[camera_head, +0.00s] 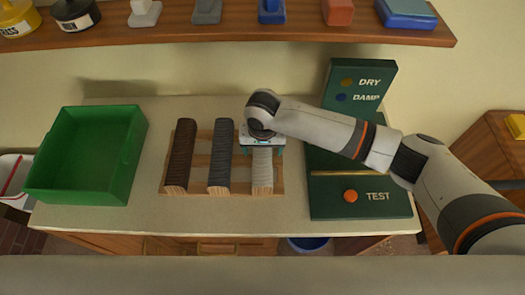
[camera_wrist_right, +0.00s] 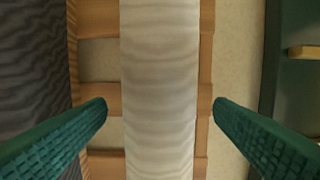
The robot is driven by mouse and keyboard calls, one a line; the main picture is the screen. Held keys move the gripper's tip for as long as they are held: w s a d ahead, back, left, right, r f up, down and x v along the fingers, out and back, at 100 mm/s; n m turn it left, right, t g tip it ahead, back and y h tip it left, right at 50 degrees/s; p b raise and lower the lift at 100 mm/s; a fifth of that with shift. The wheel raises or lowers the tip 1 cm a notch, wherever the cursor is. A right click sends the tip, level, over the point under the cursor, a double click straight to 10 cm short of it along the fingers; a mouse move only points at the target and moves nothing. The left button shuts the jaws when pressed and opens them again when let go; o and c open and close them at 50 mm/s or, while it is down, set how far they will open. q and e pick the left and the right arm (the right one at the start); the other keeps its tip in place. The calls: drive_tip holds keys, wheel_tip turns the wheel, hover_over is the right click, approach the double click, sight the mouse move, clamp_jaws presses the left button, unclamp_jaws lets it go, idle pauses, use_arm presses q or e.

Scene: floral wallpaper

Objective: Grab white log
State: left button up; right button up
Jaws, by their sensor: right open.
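The white log (camera_head: 262,176) lies on the right side of a wooden rack (camera_head: 197,180) in the head view, with its far part hidden under my right gripper. My right gripper (camera_head: 262,150) is open above it. In the right wrist view the white log (camera_wrist_right: 160,90) runs up the middle, between the two green fingers of my right gripper (camera_wrist_right: 160,112). Both fingers stand apart from the log, with a gap on each side. My left gripper is not in view.
A dark grey log (camera_head: 220,157) and a dark brown log (camera_head: 179,155) lie left on the rack. A green bin (camera_head: 85,155) stands at the left. A green test stand (camera_head: 360,195) is close on the right. A shelf (camera_head: 240,32) hangs behind.

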wheel_tip(320, 180, down, 2)
drive_tip(key=shift+f, duration=0.4)
drive_tip(key=shift+w, duration=0.1)
drive_tip(key=c, duration=1.3)
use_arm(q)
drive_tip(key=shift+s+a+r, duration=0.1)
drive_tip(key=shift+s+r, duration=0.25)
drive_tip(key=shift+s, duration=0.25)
use_arm(e)
drive_tip(key=shift+r, duration=0.1)
